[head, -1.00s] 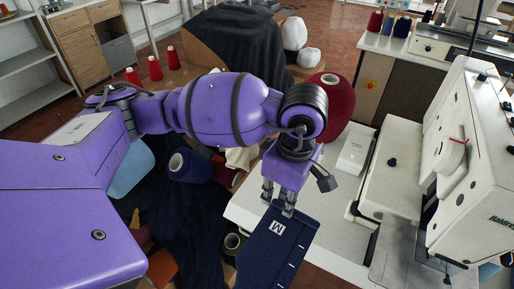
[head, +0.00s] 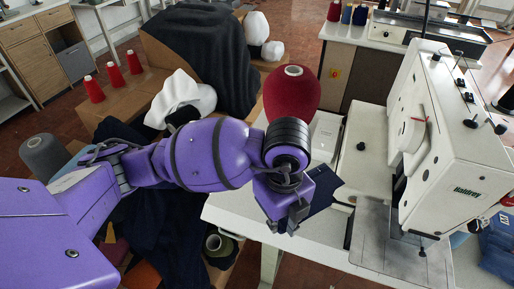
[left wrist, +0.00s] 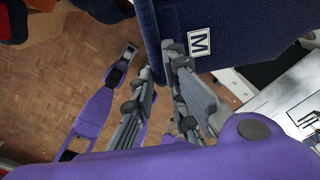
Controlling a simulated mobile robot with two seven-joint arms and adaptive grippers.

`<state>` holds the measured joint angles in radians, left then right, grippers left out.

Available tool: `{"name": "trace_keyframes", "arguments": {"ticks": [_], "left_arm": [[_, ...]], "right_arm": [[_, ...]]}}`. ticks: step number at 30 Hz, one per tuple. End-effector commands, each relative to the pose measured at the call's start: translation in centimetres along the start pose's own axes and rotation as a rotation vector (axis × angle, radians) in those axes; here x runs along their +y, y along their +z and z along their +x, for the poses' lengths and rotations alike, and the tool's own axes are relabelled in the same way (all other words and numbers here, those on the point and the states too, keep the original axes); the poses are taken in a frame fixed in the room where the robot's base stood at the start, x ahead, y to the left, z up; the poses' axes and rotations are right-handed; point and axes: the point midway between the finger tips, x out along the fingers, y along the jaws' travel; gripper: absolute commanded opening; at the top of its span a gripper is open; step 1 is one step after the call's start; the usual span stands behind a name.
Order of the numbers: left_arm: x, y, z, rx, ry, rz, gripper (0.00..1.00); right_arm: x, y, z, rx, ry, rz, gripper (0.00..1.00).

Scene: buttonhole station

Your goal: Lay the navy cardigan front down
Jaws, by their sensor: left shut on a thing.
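The navy cardigan (head: 322,190) shows as a small dark piece just beyond and to the right of my left gripper (head: 287,220) in the head view. The gripper and arm hide much of it. In the left wrist view the knit cardigan (left wrist: 250,28) fills the upper right, with a white M label near its lower edge. The left gripper's fingers (left wrist: 167,62) are shut on that edge by the label. In the head view the cardigan is over the white table's edge area; I cannot tell whether it touches the table. My right gripper is not in view.
The white table (head: 240,212) carries a buttonhole machine (head: 425,150) at the right. A red yarn cone (head: 292,100) and white box (head: 325,135) stand behind the gripper. Blue folded fabric (head: 497,245) lies at the far right. Dark fabric and cones crowd the left.

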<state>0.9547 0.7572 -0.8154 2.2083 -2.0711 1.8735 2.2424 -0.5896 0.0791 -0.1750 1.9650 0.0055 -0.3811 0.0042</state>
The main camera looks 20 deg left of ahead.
Motion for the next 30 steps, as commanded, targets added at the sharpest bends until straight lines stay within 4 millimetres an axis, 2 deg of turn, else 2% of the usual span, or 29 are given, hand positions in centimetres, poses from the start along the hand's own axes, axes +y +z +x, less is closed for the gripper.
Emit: {"name": "trace_keyframes", "arguments": {"ticks": [3,9,11,21,25,30], "left_arm": [[-0.2,-0.5,0.2,-0.005,-0.001,-0.156,0.0],[-0.1,0.0,0.7,-0.012,0.001,-0.275,0.0],[0.0,0.9,1.1,-0.013,0.003,-0.283,0.0],[1.1,9.0,5.0,-0.012,0.007,-0.282,0.0],[1.3,10.8,7.5,-0.009,0.008,-0.28,0.0],[1.4,12.2,9.2,-0.01,0.004,-0.276,0.0]], "right_arm": [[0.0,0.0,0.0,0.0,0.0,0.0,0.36],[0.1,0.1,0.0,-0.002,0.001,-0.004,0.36],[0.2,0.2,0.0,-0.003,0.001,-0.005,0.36],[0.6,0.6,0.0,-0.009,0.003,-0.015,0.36],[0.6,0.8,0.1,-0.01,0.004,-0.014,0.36],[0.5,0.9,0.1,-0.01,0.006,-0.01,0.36]]}}
